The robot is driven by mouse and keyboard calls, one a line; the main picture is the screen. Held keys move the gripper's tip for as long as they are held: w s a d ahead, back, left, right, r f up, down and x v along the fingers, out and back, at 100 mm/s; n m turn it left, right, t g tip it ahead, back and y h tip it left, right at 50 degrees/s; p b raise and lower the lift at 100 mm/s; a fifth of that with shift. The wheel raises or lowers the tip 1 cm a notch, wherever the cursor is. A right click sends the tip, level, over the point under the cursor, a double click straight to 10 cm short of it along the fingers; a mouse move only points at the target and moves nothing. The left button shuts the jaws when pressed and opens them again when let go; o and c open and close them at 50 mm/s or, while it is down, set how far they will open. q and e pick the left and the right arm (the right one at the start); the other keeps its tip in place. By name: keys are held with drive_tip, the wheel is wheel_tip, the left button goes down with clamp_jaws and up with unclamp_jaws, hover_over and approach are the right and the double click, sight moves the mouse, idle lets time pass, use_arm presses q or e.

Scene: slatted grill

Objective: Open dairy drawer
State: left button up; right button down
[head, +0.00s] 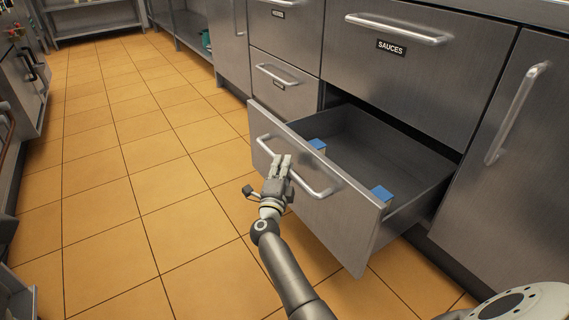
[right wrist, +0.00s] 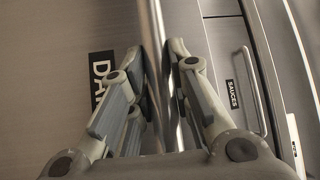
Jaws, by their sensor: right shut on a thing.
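The dairy drawer (head: 330,215) is pulled well out of the cabinet in the head view, and its inside shows. Its label (right wrist: 102,75), partly hidden by a finger, reads "DA" in the right wrist view. My right gripper (head: 281,165) is at the drawer's bar handle (head: 318,190), near the handle's middle. In the right wrist view the handle (right wrist: 155,30) runs between the two fingers (right wrist: 165,85), which are shut on it. My left gripper is not in view.
The sauces drawer (head: 420,60) above is shut. A cabinet door with a vertical handle (head: 516,112) is at the right. The tiled floor (head: 130,180) to the left is clear.

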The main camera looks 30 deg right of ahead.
drive_tip(key=shift+a+f, duration=0.1)
drive_tip(key=shift+a, duration=0.15)
drive_tip(key=c, duration=1.3)
unclamp_jaws()
drive_tip(key=shift+s, duration=0.1)
